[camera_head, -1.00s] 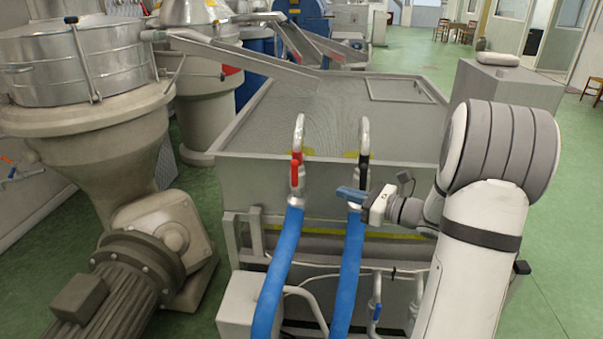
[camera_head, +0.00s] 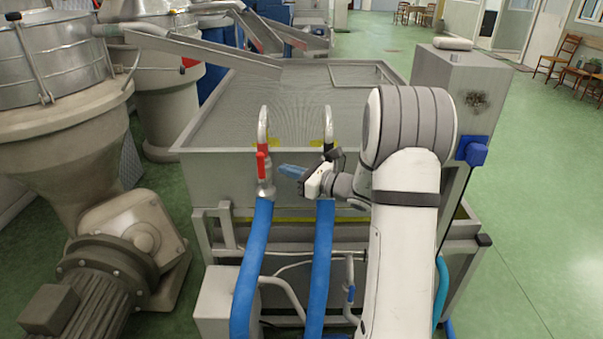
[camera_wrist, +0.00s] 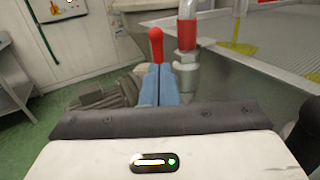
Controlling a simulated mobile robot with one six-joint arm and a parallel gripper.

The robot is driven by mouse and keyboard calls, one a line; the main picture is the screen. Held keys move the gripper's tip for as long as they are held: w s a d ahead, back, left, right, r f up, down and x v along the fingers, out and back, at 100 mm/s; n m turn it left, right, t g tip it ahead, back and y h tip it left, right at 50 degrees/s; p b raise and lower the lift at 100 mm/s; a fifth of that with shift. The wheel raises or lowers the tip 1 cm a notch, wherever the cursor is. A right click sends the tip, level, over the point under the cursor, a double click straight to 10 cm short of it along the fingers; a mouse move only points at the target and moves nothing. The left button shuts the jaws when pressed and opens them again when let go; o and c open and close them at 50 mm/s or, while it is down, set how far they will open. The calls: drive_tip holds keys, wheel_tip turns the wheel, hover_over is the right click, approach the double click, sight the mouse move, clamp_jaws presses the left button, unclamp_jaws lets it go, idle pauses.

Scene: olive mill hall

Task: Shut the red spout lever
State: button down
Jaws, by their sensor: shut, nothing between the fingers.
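The red spout lever (camera_head: 261,166) stands upright beside the left steel spout (camera_head: 263,125), which has a red band and a blue hose below it. In the wrist view the lever (camera_wrist: 156,47) is a red rounded handle just beyond my fingertips, left of the red-banded spout pipe (camera_wrist: 187,50). My gripper (camera_head: 281,169) has blue fingers, shut and empty, pointing left at the lever from its right side. In the wrist view the fingers (camera_wrist: 160,72) overlap the lever's lower end. I cannot tell whether they touch it.
A second spout (camera_head: 328,125) with a black band and its own blue hose (camera_head: 321,265) stands close to my wrist. The grey tank (camera_head: 290,85) lies behind both spouts. A motor (camera_head: 110,285) and mill hopper stand at left. Green floor is open at right.

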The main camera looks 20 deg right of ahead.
sight(261, 169)
drive_tip(key=shift+p+x, duration=0.45)
drive_tip(key=shift+x, duration=2.15)
